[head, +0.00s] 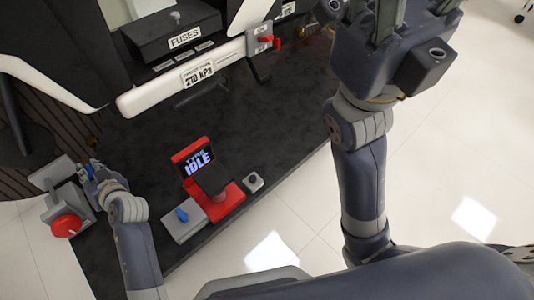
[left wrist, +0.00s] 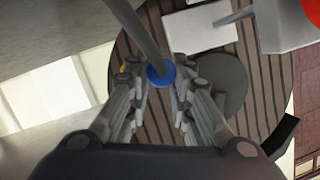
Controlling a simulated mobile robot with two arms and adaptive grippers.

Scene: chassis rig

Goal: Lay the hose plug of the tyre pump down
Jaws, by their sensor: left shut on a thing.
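The tyre pump (head: 218,199) is a red unit with a screen reading "TYRE IDLE", standing on the dark bench top. My left gripper (head: 88,170) is at the bench's left end, beside a grey stand with a red knob. In the left wrist view its fingers (left wrist: 160,82) are closed around the hose plug (left wrist: 161,74), a round blue piece. A grey hose or rod (left wrist: 135,27) runs up from it in that view. In the head view the plug is a small blue patch, mostly hidden. My right gripper (head: 386,22) is high at the upper right, its fingertips cut off.
The red knob (head: 66,225) sits close to my left gripper. A grey box with a blue lever (head: 183,214) and a small black-knobbed box (head: 253,181) flank the pump. A white bar with a "210 kPa" label (head: 198,75) overhangs the bench. Dark bench top (head: 140,155) left of the pump is bare.

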